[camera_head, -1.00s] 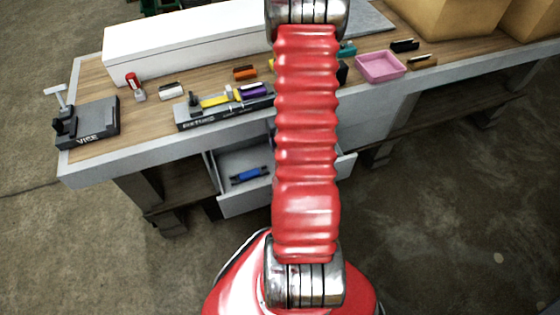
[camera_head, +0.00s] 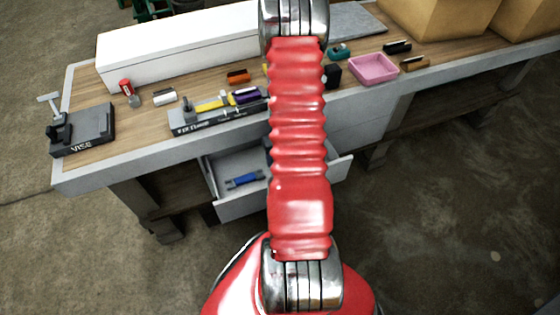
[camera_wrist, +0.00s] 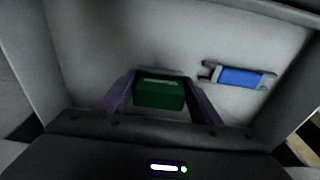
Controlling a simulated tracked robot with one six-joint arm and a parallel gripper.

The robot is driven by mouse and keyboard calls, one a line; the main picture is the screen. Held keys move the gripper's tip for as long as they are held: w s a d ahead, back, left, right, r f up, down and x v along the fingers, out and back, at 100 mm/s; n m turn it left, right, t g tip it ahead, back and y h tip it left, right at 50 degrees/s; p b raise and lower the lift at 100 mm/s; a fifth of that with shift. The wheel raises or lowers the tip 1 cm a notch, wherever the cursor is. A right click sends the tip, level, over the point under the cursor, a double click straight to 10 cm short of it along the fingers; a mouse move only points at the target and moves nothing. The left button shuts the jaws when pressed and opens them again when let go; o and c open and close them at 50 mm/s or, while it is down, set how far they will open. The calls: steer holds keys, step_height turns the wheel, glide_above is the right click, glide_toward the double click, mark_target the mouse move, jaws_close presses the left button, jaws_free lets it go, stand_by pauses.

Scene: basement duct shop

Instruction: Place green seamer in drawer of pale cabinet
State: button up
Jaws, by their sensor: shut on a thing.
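The green seamer (camera_wrist: 158,94) shows in the wrist view as a dark green block with a grey edge at its far side. My gripper (camera_wrist: 160,86) is shut on it, one purple finger at each side. Beyond it is the pale inside of the open drawer (camera_wrist: 235,109); I cannot tell whether the seamer touches the drawer's floor. In the head view the drawer (camera_head: 237,206) of the pale cabinet (camera_head: 358,122) stands pulled out under the bench. My red arm hides the gripper, the seamer and part of the drawer there.
A blue-handled tool lies in the drawer, right of the seamer in the wrist view (camera_wrist: 241,77) and at left in the head view (camera_head: 244,180). The bench above holds a vise (camera_head: 88,128), a pink tray (camera_head: 373,70), a long white box (camera_head: 175,50) and several small tools.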

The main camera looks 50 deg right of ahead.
steer(key=shift+f, duration=1.1)
steer(key=shift+f, duration=0.1)
steer(key=o, duration=1.1)
steer(key=shift+c, duration=0.2)
step_height(320, 180, up, 12)
steer(key=s, duration=0.1)
steer(key=shift+a, duration=0.35)
steer(key=shift+s, duration=0.1)
